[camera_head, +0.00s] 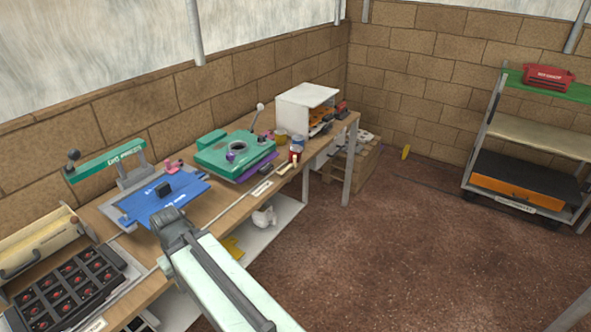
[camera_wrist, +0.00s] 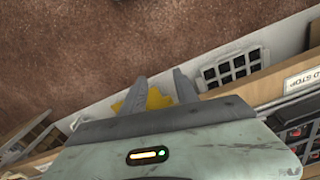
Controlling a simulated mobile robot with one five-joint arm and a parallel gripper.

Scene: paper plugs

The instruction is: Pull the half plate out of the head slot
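A green machine (camera_head: 228,150) with a lever and a purple layer along its lower edge (camera_head: 256,172) stands on the long bench. To its left, a blue plate (camera_head: 178,208) with white marks lies under a green-armed press (camera_head: 105,160). I cannot tell from these views which piece is the half plate or where the head slot is. My gripper (camera_wrist: 158,80) shows in the wrist view with its two fingers apart and nothing between them at their tips. It points down past the bench front, above the floor and lower shelf. My arm hides part of the bench front in the head view.
A black tray of red-centred cells (camera_head: 62,290) lies on the bench at lower left. A white box (camera_head: 306,103) stands at the bench's far end. A yellow piece (camera_wrist: 158,98) lies on the lower shelf. A cart (camera_head: 525,140) stands at right; the floor between is clear.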

